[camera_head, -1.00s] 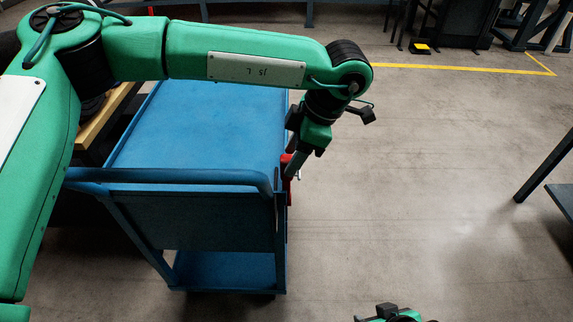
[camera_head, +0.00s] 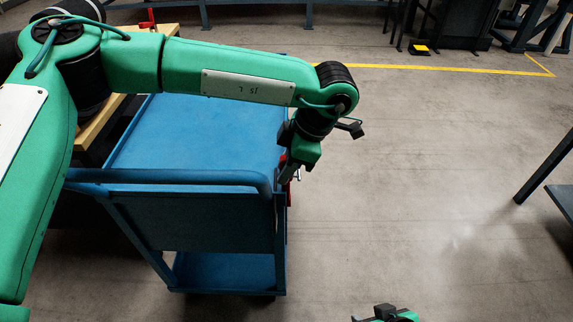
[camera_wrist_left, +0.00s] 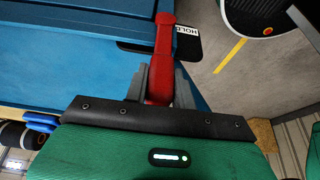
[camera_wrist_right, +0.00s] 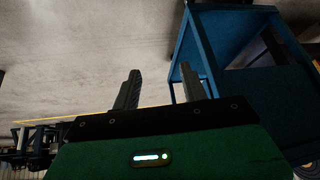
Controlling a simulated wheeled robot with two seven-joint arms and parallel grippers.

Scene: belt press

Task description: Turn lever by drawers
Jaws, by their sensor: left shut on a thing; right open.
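The lever is a red handle (camera_wrist_left: 164,50) at the side of a blue cart (camera_head: 200,130). In the left wrist view it stands between the two grey fingers of my left gripper (camera_wrist_left: 160,75), which is shut on it. In the head view my left gripper (camera_head: 290,172) is at the cart's right edge, and only bits of red show beside it. A black plate with a white tag reading "HOLD" (camera_wrist_left: 187,30) sits behind the lever. My right gripper (camera_wrist_right: 162,80) is open and empty. No drawers can be made out.
The cart's push handle (camera_head: 170,176) runs along its near side. A wooden-topped bench (camera_head: 100,125) stands left of the cart. A dark table (camera_head: 550,165) stands at the far right. The floor (camera_head: 430,170) between is clear, with a yellow line (camera_head: 450,68) farther back.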

